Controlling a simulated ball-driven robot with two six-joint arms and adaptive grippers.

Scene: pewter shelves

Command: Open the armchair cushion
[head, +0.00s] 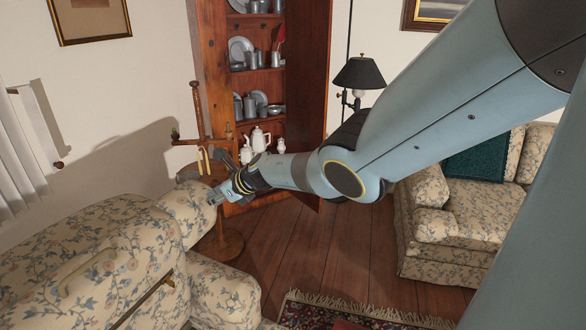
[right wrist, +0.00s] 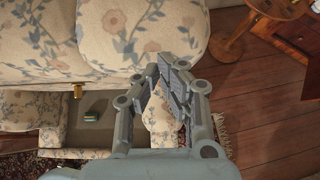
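A floral-upholstered seat (head: 90,250) fills the lower left of the head view, with a brass strip (head: 148,304) along a cushion edge. In the right wrist view, large floral cushions (right wrist: 150,35) lie across the top. A brass handle (right wrist: 78,90) juts out at their lower edge, above an open tan compartment (right wrist: 72,135). My right gripper (head: 222,188) is beside the seat's far end; in the right wrist view (right wrist: 164,85) its fingers are apart, with floral fabric visible through the gap. I see nothing held. My left gripper is not in view.
A small teal object (right wrist: 92,117) lies in the compartment. A round wooden stand (head: 222,248) is close beyond the gripper. A wooden cabinet (head: 205,60) with pewter stands behind. Another floral armchair (head: 470,215) is at right. The wooden floor (head: 330,250) between is clear.

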